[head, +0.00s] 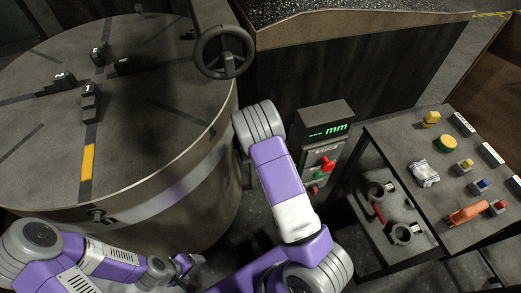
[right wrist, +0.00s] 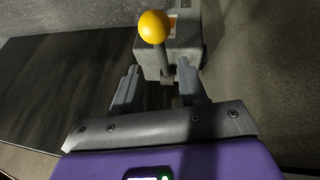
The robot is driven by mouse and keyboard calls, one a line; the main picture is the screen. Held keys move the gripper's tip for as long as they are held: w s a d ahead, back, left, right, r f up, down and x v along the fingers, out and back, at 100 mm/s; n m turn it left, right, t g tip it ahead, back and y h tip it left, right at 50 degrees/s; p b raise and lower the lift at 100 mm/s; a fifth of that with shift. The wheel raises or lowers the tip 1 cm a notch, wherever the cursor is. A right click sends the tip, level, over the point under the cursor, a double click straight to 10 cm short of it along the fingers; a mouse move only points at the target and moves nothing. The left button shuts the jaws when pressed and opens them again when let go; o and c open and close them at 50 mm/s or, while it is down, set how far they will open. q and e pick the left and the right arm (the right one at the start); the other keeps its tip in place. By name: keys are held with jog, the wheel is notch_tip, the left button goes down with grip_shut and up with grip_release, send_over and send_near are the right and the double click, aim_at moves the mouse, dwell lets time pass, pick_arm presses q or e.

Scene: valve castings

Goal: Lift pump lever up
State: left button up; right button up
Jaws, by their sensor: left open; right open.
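A lever with a yellow ball knob (right wrist: 153,26) and a grey shaft shows in the right wrist view, in front of a grey box (right wrist: 185,45); I take it for the pump lever. My right gripper (right wrist: 157,68) is open, with its two fingers apart. In the picture the shaft lies between the fingertips, with the knob beyond them; I cannot tell whether they touch. In the head view my right gripper and this lever are hidden. My left gripper (head: 185,264) is open and empty, low beside the round table (head: 150,130).
A handwheel (head: 224,52) stands at the round table's edge. A display post (head: 325,120) with a red knob (head: 327,165) stands right of my right arm. A bench (head: 400,150) at right holds buttons, a crumpled packet and an orange tool (head: 467,214). A granule-filled bin (head: 300,30) is behind.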

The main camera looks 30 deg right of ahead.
jog(key=b+x, duration=0.2)
jog(key=x, duration=0.5)
jog(key=shift+a, duration=0.1)
jog(key=shift+c, duration=0.3)
grip_shut()
